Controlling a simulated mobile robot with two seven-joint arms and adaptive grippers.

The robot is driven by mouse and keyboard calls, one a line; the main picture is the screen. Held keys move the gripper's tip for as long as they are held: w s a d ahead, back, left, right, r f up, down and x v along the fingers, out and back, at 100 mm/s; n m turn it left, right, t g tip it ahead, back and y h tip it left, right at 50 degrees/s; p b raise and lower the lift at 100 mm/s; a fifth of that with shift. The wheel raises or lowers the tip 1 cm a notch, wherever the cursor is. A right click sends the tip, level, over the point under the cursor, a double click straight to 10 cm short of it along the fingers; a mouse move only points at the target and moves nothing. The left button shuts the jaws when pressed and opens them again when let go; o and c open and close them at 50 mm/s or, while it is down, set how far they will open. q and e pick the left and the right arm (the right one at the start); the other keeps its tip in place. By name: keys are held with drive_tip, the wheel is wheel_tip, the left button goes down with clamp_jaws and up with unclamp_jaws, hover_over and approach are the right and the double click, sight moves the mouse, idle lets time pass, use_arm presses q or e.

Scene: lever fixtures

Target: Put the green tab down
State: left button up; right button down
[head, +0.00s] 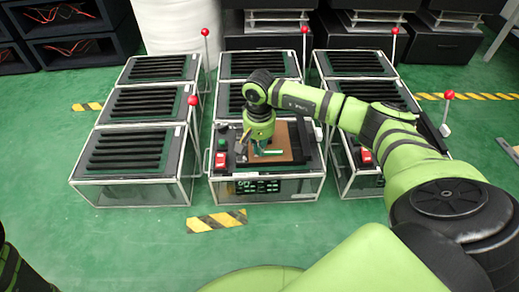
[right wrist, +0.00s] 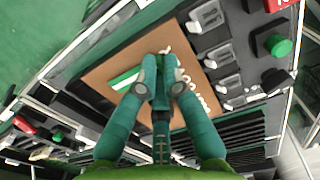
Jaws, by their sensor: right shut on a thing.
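My right gripper (head: 258,150) is over the brown board on the front middle fixture. In the right wrist view its two teal fingers (right wrist: 163,75) are closed together low over the board. The green tab (right wrist: 125,80), a flat green strip with a white edge, sticks out to the left from between the fingertips. The fingers hide its other end, and I cannot tell whether it touches the board. My left gripper is not in view.
The brown board (right wrist: 105,68) has a row of small white pieces (right wrist: 200,97) and grey metal brackets (right wrist: 220,55) beside it. A green button (right wrist: 278,46) and a red switch (head: 221,160) are near. Red-balled levers (head: 193,101) stand upright beside fixtures. Green floor lies in front.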

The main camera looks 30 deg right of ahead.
drive_tip(key=shift+f, duration=0.15)
drive_tip(key=c, duration=1.4)
unclamp_jaws()
